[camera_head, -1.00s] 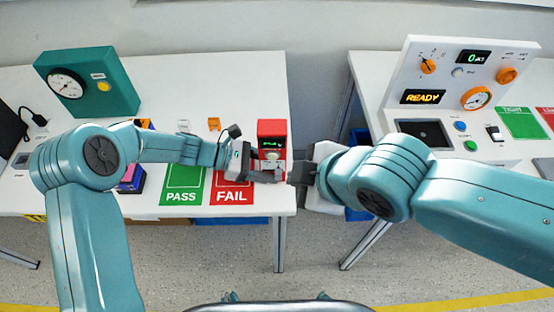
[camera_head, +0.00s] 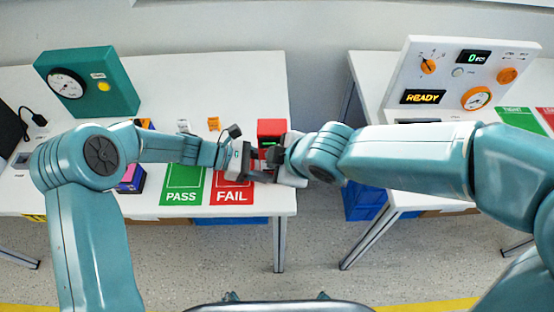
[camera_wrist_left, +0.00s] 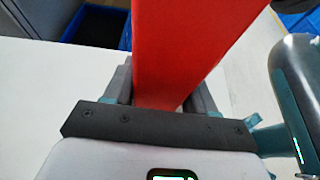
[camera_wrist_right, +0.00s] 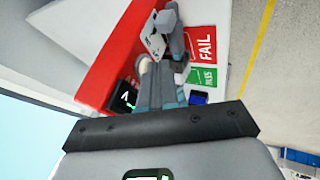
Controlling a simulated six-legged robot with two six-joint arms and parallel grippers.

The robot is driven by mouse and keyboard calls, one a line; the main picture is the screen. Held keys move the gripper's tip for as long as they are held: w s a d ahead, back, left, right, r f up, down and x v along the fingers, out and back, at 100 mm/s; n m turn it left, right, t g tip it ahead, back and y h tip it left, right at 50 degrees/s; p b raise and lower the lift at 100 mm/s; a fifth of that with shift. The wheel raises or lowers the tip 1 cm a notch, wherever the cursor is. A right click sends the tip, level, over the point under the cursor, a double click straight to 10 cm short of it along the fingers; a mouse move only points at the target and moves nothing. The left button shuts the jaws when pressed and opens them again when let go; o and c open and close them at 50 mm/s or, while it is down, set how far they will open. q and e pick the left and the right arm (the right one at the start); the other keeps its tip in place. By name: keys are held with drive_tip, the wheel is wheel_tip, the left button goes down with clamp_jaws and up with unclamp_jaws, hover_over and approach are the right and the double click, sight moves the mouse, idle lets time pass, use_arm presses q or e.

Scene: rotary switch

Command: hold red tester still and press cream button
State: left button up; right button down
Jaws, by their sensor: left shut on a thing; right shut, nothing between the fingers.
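The red tester (camera_head: 271,127) stands at the right end of the left table, its front mostly hidden by my grippers in the head view. My left gripper (camera_wrist_left: 162,85) is shut on its red body (camera_wrist_left: 190,45), one finger on each side. In the right wrist view the tester (camera_wrist_right: 112,55) shows a small dark screen (camera_wrist_right: 123,98) and the cream button (camera_wrist_right: 144,64). My right gripper (camera_wrist_right: 156,72) is shut and empty, its fingertips at the button and partly covering it. I cannot tell whether they touch it or whether it is pressed in.
Green PASS (camera_head: 182,186) and red FAIL (camera_head: 232,190) mats lie in front of the tester. A teal gauge box (camera_head: 88,85) stands back left. A white panel (camera_head: 455,75) stands on the right table. A gap separates the tables, with a blue bin (camera_head: 362,203) below.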

use_arm(q)
drive_tip(key=shift+s, duration=0.1)
use_arm(e)
drive_tip(key=shift+w, duration=0.9)
drive_tip(key=s+d+r, duration=0.3)
drive_tip(key=s+r, duration=0.5)
drive_tip(key=shift+s+d, duration=0.35)
drive_tip(key=shift+s, duration=0.05)
drive_tip(key=shift+r, duration=0.1)
use_arm(q)
drive_tip(key=o, duration=1.1)
